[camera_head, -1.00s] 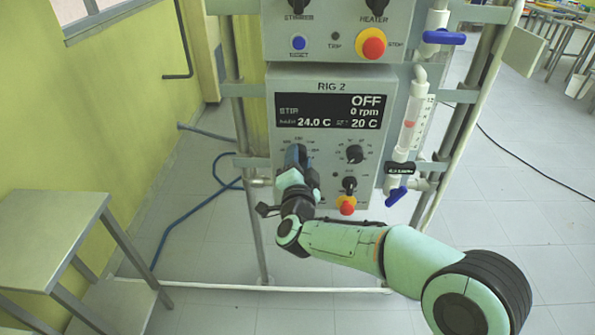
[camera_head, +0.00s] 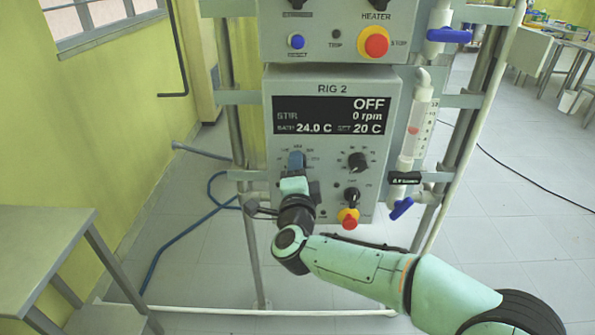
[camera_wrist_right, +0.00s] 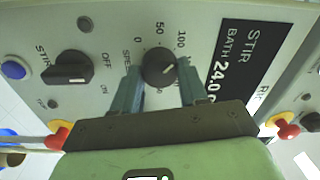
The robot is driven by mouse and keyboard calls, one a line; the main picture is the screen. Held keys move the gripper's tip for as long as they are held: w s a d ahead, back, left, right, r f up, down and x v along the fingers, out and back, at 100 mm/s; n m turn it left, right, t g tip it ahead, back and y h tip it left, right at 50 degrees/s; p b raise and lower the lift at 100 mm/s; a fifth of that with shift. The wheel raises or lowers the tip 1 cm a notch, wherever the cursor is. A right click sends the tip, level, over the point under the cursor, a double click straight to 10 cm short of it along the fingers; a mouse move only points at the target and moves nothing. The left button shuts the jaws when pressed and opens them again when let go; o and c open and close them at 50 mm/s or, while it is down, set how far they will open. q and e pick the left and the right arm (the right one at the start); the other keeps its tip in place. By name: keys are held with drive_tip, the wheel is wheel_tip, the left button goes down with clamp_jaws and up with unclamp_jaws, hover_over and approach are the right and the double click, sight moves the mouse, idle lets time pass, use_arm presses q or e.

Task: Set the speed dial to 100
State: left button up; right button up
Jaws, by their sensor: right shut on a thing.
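The grey RIG 2 control panel (camera_head: 325,85) stands upright, with a black display (camera_head: 333,115) reading OFF, 0 rpm, 24.0 C and 20 C. My right gripper (camera_head: 297,162) is at the panel's left dial and covers it in the head view. In the right wrist view the dark round speed dial (camera_wrist_right: 158,68) sits between the two fingers of the right gripper (camera_wrist_right: 160,74), which are shut on it. Its scale shows 0, 50 and 100 around it. I cannot clearly read where the dial points. My left gripper is not in view.
Beside it are another dark knob (camera_head: 358,162), the STIR off/on switch (camera_wrist_right: 68,68) and a red button on yellow (camera_head: 348,219). A flow tube (camera_head: 415,130) with blue valves stands at right. A metal table (camera_head: 45,250) is at left.

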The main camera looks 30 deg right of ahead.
drive_tip(key=shift+r, duration=0.1)
drive_tip(key=o, duration=1.1)
drive_tip(key=shift+c, duration=0.2)
drive_tip(key=shift+s, duration=0.1)
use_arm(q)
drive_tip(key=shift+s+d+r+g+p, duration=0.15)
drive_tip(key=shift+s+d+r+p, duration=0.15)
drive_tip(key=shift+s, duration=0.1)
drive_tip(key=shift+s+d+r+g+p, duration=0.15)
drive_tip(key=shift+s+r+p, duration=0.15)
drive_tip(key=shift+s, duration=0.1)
use_arm(e)
drive_tip(key=v, duration=1.3)
drive_tip(key=shift+a, duration=0.1)
